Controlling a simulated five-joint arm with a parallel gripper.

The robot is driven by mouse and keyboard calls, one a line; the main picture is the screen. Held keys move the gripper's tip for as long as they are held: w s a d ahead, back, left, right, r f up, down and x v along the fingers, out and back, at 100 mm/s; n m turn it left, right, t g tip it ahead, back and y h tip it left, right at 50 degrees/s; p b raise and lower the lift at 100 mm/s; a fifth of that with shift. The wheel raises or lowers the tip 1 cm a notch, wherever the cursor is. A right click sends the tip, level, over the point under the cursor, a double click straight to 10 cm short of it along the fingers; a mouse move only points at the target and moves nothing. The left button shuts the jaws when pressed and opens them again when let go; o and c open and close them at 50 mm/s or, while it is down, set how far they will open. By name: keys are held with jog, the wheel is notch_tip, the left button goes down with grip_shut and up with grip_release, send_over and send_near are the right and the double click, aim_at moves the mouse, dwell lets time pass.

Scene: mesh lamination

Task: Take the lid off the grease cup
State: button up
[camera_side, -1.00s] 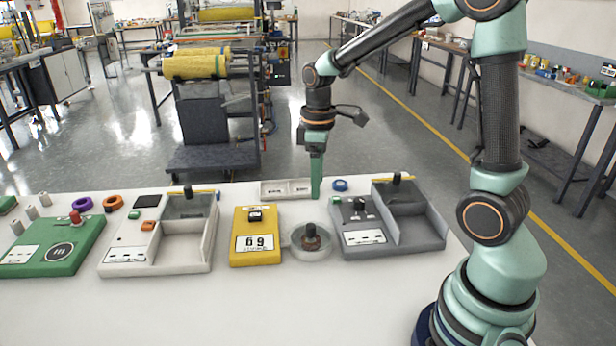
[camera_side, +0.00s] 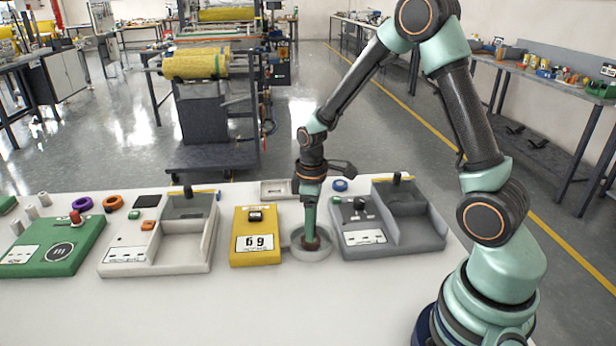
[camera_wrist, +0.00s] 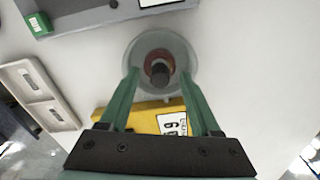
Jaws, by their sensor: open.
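The grease cup (camera_side: 325,254) is a round, pale grey cup on the white table, between the yellow box and the grey tray. In the wrist view the cup (camera_wrist: 187,52) shows with a reddish-brown centre and a dark knob (camera_wrist: 160,73) standing up from it; this looks like its lid. My gripper (camera_side: 311,238) is low over the cup. In the wrist view its green fingers (camera_wrist: 160,82) are apart, one on each side of the knob, with visible gaps. In the side view the fingers hide most of the knob. I cannot tell whether the fingertips touch the lid.
A yellow box with a label (camera_side: 256,220) stands close on the left of the cup. A grey tray (camera_side: 420,232) with raised walls stands close on the right. The front table strip is clear.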

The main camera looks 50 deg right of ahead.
jog(key=shift+f, duration=0.25)
grip_shut()
jog(key=shift+r, duration=0.15)
